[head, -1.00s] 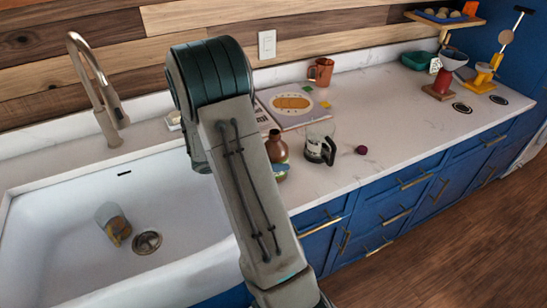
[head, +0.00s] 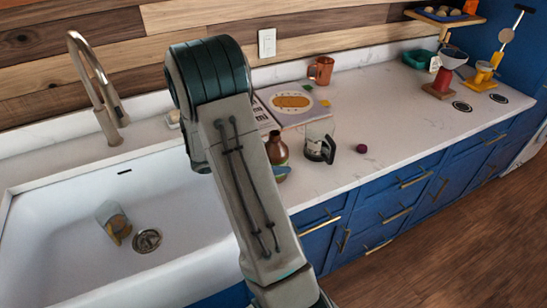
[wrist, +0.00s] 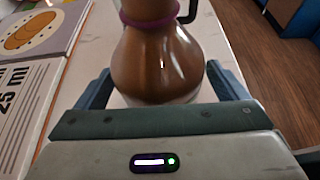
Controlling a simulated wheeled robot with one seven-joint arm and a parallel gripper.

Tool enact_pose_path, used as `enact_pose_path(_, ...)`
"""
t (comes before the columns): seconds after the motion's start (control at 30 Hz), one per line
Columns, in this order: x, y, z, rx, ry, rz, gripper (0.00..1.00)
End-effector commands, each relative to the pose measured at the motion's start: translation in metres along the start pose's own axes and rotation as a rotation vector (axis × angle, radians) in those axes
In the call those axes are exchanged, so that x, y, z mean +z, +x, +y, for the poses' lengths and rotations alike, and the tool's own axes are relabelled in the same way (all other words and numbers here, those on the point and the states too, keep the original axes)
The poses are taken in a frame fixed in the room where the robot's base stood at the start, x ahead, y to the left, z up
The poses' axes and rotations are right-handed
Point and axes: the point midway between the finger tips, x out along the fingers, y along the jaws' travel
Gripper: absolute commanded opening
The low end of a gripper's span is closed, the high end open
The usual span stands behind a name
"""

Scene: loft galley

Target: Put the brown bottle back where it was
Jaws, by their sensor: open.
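The brown bottle (head: 277,149) stands upright on the white counter right of the sink, partly hidden behind my arm in the head view. In the wrist view the brown bottle (wrist: 158,62) is close in front, with a purple band around its neck. My gripper (wrist: 163,88) is open, with one finger on each side of the bottle's lower body and gaps visible beside it.
A glass mug with a black handle (head: 320,143) stands right of the bottle, near a small dark red ball (head: 361,148). A book (head: 292,104) lies behind, with an orange mug (head: 321,70) beyond. The sink (head: 75,250) holds a tumbler (head: 114,222).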

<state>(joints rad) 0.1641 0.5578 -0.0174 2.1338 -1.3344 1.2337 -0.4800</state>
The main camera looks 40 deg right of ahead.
Motion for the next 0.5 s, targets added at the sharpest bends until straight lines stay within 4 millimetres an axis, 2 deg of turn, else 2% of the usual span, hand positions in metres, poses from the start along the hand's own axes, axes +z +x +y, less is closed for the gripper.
enact_pose_path(0.3,-0.003,-0.067,0.001,0.008,0.002,0.002,0.92)
enact_pose_path(0.5,-0.002,-0.102,0.001,0.006,0.001,0.001,0.92)
